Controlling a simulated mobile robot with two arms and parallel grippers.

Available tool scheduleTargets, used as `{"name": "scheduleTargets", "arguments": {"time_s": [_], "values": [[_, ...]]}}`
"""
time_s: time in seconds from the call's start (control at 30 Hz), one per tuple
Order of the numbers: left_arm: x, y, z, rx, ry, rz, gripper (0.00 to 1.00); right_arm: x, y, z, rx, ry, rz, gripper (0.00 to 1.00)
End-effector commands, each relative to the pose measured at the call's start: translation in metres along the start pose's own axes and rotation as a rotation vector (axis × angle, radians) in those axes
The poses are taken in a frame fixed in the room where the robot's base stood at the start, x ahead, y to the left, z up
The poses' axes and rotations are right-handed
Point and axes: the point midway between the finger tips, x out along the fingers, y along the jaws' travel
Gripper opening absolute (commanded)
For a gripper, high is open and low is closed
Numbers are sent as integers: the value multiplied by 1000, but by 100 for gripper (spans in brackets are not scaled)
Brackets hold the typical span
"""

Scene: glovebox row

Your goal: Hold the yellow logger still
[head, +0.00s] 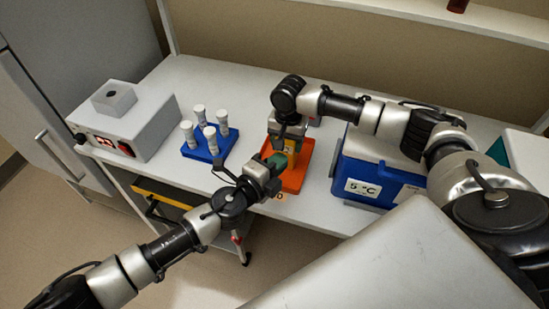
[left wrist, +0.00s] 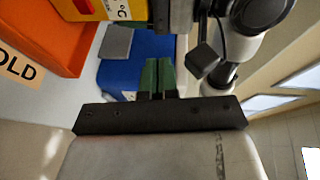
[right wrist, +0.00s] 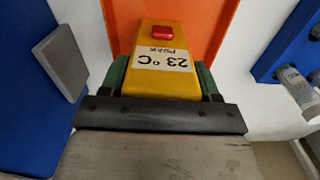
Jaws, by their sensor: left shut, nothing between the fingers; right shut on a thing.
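The yellow logger (right wrist: 160,95), with a red button and a label reading "23 °C PEAK", is between the green fingers of my right gripper (right wrist: 161,78), which is shut on it. In the head view the logger (head: 292,146) is mostly hidden by my grippers, over the orange tray (head: 291,181). I cannot tell whether it touches the tray. My left gripper (left wrist: 157,78) is shut and empty, in front of the logger. Part of the logger (left wrist: 113,11) shows at the top of the left wrist view.
A blue cool box (head: 380,172) marked "5 °C" stands right of the tray. A blue rack (head: 209,146) with several white-capped tubes stands left, beside a grey instrument (head: 128,122). A label ending in "OLD" (left wrist: 18,66) lies by the tray. The bench behind is clear.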

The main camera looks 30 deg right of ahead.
Motion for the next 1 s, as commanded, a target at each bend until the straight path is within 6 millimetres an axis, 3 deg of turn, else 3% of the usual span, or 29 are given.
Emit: {"name": "scheduleTargets", "arguments": {"time_s": [0.23,0.5,1.0], "values": [[-31,10,16,-31,-255,120,0,0,0,0,0,0,-1,35],[-60,38,10,-19,-321,365,0,0,0,0,0,0,-1,35],[-64,45,8,-11,-319,417,0,0,0,0,0,0,-1,35]]}}
